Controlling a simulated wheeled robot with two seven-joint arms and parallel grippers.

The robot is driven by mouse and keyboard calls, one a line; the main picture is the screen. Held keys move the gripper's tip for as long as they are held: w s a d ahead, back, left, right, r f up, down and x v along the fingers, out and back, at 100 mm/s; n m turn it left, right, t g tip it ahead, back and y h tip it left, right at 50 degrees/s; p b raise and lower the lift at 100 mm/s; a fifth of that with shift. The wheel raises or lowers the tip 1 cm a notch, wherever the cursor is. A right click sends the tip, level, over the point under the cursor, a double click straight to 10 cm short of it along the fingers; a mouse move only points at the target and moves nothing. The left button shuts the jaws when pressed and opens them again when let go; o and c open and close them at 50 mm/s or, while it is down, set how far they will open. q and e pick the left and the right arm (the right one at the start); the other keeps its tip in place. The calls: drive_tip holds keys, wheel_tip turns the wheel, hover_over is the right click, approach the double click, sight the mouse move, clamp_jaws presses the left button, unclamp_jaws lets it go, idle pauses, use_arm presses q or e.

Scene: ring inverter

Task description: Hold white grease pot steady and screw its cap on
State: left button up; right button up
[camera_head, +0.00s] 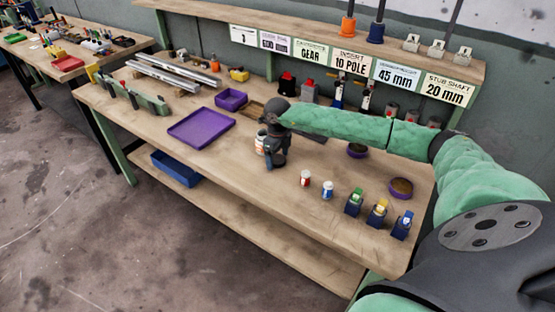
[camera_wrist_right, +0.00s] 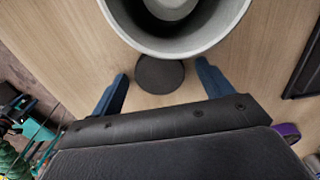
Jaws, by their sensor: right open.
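In the head view, a small white pot (camera_head: 259,142) with an orange-red mark stands on the bench, partly hidden by my right gripper (camera_head: 275,158). The right gripper points down close beside it; contact cannot be told. In the right wrist view, the blue fingers of my right gripper (camera_wrist_right: 162,72) are spread apart. A flat dark disc (camera_wrist_right: 160,75) shows between them; whether it is the cap cannot be told. A large, open, pale grey round rim (camera_wrist_right: 128,34) with a dark inside fills the top, probably the pot. My left gripper is not in view.
A red-and-white pot (camera_head: 305,178) and a blue-and-white pot (camera_head: 328,190) stand right of my gripper. Blue holders (camera_head: 353,208) line the front right. A purple tray (camera_head: 202,128) lies left. Round purple dishes (camera_head: 401,188) sit right. Bare bench lies in front of the tray.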

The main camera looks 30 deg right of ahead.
drive_tip(key=c, duration=1.1)
drive_tip(key=shift+c, duration=0.2)
drive_tip(key=shift+r, duration=0.1)
